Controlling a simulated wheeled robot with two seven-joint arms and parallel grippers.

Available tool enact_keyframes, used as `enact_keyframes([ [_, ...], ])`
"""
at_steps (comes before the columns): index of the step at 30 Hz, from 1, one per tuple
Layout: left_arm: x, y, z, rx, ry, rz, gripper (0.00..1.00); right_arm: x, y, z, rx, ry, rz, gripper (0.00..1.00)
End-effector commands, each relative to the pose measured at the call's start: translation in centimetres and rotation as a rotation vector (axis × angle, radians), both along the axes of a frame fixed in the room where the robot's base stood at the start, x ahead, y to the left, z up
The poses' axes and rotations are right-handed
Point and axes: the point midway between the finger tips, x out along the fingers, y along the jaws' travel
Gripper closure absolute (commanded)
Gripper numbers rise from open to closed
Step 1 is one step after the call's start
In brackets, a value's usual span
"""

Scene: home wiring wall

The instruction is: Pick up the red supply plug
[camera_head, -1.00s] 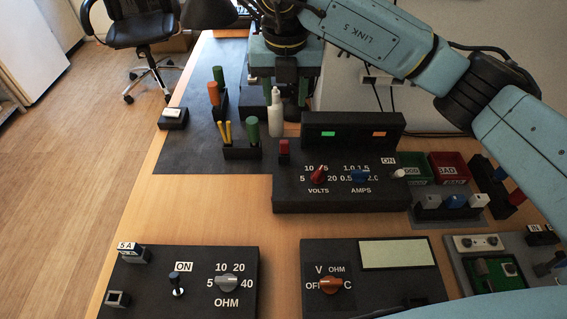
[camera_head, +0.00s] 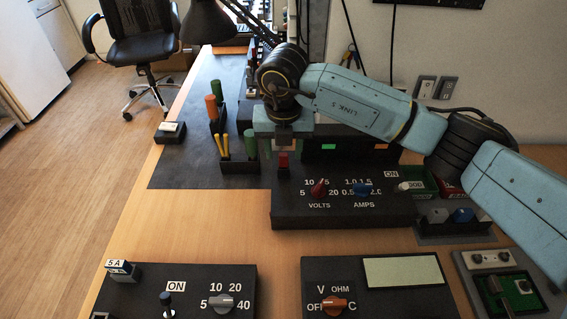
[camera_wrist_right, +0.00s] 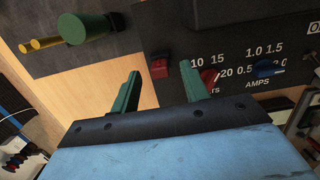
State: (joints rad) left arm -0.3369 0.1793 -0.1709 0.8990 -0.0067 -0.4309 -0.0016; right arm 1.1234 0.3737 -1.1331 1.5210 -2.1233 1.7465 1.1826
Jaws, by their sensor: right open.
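The red supply plug (camera_head: 283,161) stands upright at the left end of the black supply box (camera_head: 340,215), left of the red VOLTS knob (camera_head: 319,188). It also shows in the right wrist view (camera_wrist_right: 159,67). My right gripper (camera_head: 282,150) is just above and behind the plug in the head view, its fingers partly hidden. In the wrist view its two green fingers (camera_wrist_right: 160,82) are spread and empty, with the plug in line with the gap, beyond the tips. I see no contact with the plug. My left gripper is not in view.
Green and yellow-handled tools (camera_head: 250,146) stand in a holder left of the plug. The blue AMPS knob (camera_head: 362,190) is to its right.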

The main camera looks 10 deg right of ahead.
Motion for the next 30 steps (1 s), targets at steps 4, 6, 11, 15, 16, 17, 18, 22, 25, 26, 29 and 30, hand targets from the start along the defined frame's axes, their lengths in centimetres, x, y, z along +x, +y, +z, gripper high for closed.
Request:
enact_keyframes([
  [4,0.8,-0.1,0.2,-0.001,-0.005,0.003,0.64,0.2,0.0,-1.9,0.000,0.001,-0.001,0.55],
  [6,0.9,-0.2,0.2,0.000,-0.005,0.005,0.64,0.2,0.0,-2.3,0.000,0.001,-0.001,0.55],
  [11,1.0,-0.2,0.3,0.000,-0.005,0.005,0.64,0.3,0.0,-2.3,-0.001,0.000,0.000,0.55],
  [15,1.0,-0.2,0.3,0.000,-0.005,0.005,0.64,0.3,-0.1,-2.3,-0.001,0.000,-0.001,0.65],
  [16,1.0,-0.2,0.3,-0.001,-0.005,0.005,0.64,0.3,0.0,-2.3,-0.001,0.000,0.000,0.69],
  [17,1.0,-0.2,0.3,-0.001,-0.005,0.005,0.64,0.3,-0.1,-2.3,-0.001,0.000,-0.001,0.73],
  [18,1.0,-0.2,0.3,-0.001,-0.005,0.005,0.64,0.3,-0.1,-2.3,-0.001,0.000,-0.001,0.78],
  [22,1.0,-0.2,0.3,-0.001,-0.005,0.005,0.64,0.3,-0.1,-2.3,-0.001,0.000,-0.001,0.95],
  [25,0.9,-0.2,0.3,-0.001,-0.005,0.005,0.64,0.3,-0.1,-2.3,0.000,-0.001,-0.001,1.00],
  [26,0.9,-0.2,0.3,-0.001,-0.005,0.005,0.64,0.3,-0.1,-2.3,0.000,-0.001,-0.001,1.00],
  [29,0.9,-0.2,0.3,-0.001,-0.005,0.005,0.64,0.3,-0.1,-2.2,0.000,-0.001,-0.001,1.00],
  [30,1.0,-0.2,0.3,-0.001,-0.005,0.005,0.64,0.3,-0.1,-2.2,0.000,-0.001,-0.001,1.00],
])
